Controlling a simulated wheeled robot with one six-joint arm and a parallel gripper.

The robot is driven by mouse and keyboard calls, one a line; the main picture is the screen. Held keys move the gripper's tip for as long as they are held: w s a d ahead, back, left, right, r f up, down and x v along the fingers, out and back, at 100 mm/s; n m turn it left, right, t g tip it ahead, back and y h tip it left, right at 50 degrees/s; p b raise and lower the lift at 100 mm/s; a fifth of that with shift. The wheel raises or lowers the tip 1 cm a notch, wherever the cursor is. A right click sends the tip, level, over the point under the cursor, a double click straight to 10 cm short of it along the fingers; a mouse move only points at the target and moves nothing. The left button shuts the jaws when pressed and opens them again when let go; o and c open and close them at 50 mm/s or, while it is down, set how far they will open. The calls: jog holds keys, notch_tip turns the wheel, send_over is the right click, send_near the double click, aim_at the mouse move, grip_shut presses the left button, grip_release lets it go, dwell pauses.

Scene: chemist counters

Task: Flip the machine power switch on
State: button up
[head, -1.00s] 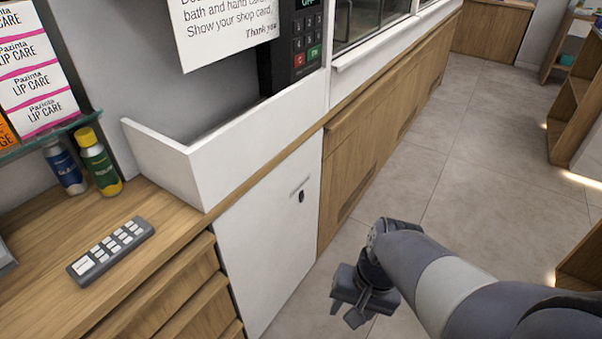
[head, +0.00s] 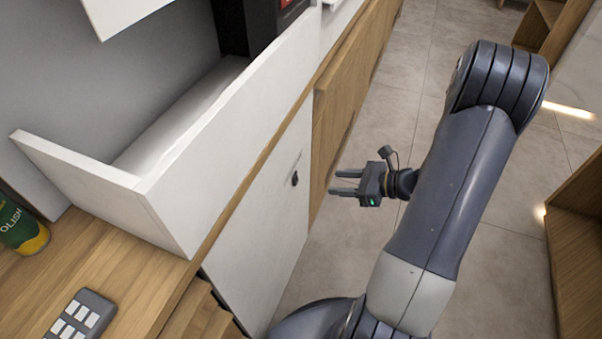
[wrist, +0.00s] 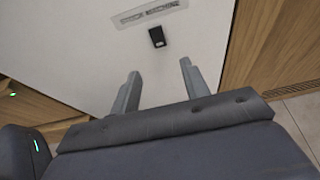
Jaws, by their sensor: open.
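The machine power switch (head: 295,179) is a small black rocker on a white cabinet panel (head: 262,225). In the wrist view the switch (wrist: 157,37) shows below a grey label strip (wrist: 148,14) whose text ends in "MACHINE". My gripper (head: 333,182) is in front of the panel, to the right of the switch in the head view, with two parallel fingers pointing at the panel. In the wrist view its fingers (wrist: 158,82) are spread apart with nothing between them, and the switch lies beyond them, between their directions. The fingers look apart from the switch.
A white ledge (head: 215,140) with a raised wall stands above the panel. A wooden counter (head: 125,275) at left holds a grey keypad (head: 78,318) and a green bottle (head: 20,228). Wooden shelving (head: 580,240) stands at right. Tiled floor (head: 400,110) lies open between.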

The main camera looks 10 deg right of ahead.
aim_at(297, 181)
jog(key=b+x, duration=0.1)
jog(key=x, duration=0.9)
jog(key=shift+w+a+f+b, duration=0.1)
jog(key=shift+a+f+b, duration=0.05)
jog(key=shift+a+b, duration=0.15)
jog(key=shift+c, duration=0.4)
